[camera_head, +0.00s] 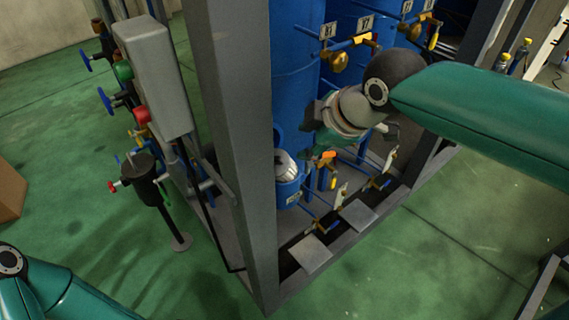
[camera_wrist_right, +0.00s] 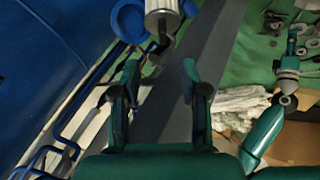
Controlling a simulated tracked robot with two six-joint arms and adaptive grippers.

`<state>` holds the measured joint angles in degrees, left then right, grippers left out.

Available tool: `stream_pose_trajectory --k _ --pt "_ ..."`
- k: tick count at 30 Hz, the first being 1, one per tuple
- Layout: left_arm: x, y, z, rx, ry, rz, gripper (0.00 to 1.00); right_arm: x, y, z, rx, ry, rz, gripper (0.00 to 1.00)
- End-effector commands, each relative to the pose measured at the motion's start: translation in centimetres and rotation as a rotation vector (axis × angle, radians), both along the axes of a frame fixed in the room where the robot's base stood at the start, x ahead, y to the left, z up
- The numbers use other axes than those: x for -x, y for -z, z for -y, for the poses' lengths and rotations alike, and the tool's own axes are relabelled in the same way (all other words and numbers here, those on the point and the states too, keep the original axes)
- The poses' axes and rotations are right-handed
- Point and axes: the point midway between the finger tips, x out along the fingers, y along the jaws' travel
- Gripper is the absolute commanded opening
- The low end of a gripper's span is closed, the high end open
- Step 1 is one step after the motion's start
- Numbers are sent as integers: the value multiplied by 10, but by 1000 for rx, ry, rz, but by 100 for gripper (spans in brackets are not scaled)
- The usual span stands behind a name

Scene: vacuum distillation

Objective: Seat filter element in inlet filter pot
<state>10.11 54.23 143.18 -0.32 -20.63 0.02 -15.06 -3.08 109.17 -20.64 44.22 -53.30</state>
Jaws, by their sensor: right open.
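The filter element (camera_head: 285,166) is white and ribbed. In the head view it sticks up out of the blue inlet filter pot (camera_head: 289,192), beside the grey frame post; how deep it sits is hidden. The right wrist view shows a white ribbed cylinder with a grey end (camera_wrist_right: 162,20) at the top edge, cut off by the picture. My right gripper (camera_head: 318,152) is above and to the right of the pot. In the right wrist view its two fingers (camera_wrist_right: 160,78) are spread with nothing between them. My left gripper (camera_wrist_right: 291,45) appears small at the right there; its fingers are unclear.
The grey frame post (camera_head: 237,150) stands just left of the pot. Blue columns (camera_head: 297,80) and valves with yellow fittings crowd behind the right gripper.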

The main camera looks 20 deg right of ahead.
Motion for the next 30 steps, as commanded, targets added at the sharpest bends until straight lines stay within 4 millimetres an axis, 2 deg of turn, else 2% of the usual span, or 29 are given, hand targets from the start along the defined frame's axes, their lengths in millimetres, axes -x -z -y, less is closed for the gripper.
stream_pose_trajectory --k 3,9,20,30 --pt "0 3 0 0 0 0 44 -15 25 -5 2 1 -6 44" --pt "0 5 0 0 0 0 44 -37 57 -12 0 2 -6 44" --pt "0 6 0 0 0 0 44 -53 80 -18 -1 2 -4 44" --pt "0 7 0 0 0 0 44 -76 113 -28 -2 4 -3 44"
